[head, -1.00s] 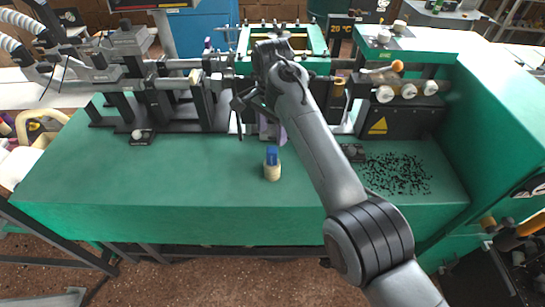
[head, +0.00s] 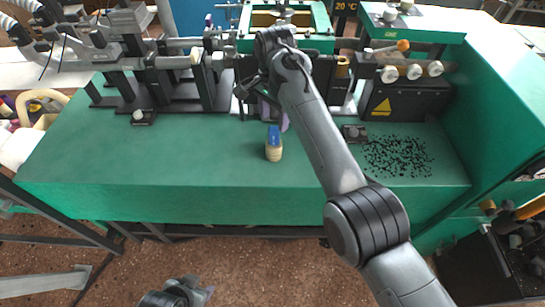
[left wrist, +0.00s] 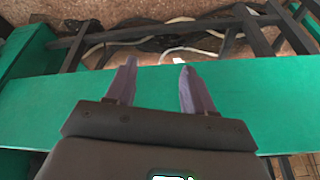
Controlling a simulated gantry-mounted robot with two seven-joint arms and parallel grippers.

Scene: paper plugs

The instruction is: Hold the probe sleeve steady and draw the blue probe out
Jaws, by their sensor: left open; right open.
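The blue probe (head: 274,136) shows as a blue top standing out of the cream probe sleeve (head: 273,153). The sleeve stands upright on the green bench (head: 150,165), near the middle. My right gripper (head: 273,120) is behind the probe in the head view, its purple fingers partly hidden by the arm and apart; I see nothing held. My left gripper (left wrist: 157,68) shows in the left wrist view with its two purple fingers spread and nothing between them. In the head view, part of my left arm shows at the bottom edge, in front of the bench, well away from the sleeve.
Black-framed machinery with rods (head: 165,75) lines the back of the bench. Black granules (head: 398,157) lie scattered at the right. A small dark block (head: 354,133) sits beside them.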

